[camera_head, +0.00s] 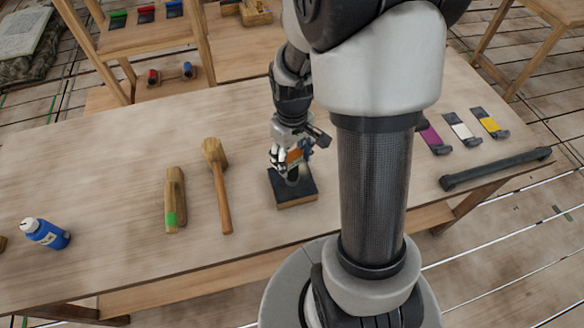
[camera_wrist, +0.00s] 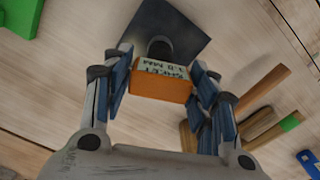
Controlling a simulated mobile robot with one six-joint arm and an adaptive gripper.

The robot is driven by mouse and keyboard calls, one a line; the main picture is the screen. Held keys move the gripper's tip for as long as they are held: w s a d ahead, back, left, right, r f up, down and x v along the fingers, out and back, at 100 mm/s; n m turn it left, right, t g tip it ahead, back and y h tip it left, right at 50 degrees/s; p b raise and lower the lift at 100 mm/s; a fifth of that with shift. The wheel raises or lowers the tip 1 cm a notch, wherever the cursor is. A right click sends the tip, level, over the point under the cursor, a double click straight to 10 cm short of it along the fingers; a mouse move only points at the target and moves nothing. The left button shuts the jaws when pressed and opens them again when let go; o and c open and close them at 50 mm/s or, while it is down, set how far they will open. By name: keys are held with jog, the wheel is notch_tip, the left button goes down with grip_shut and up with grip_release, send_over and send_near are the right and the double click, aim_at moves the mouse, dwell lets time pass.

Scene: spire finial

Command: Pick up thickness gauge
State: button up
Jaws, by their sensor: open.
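The thickness gauge seems to be the small orange block with a pale printed label (camera_wrist: 160,85), seen in the wrist view between my fingers. Its orange face also shows in the head view (camera_head: 295,156). It is over a dark-topped block (camera_head: 296,194), whose dark top shows in the wrist view (camera_wrist: 187,32). A round black part lies just beyond the orange block. My gripper (camera_wrist: 162,68) is open, with one finger on each side of the orange block. In the head view my gripper (camera_head: 289,160) is low over the dark-topped block. Finger contact cannot be told.
Left on the table are a mallet (camera_head: 221,190), a wooden tool with a green patch (camera_head: 175,200) and a blue bottle (camera_head: 48,234). Right are a dark bar (camera_head: 495,170) and purple, white and yellow items (camera_head: 462,130). My arm hides some of the table.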

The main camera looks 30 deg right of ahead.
aim_at(292, 168)
notch_tip(292, 168, down, 5)
jog(key=shift+f+b, duration=0.1)
jog(key=shift+b, duration=0.75)
jog(key=shift+c, duration=0.5)
jog(key=c, duration=0.8)
jog(key=shift+c, duration=0.7)
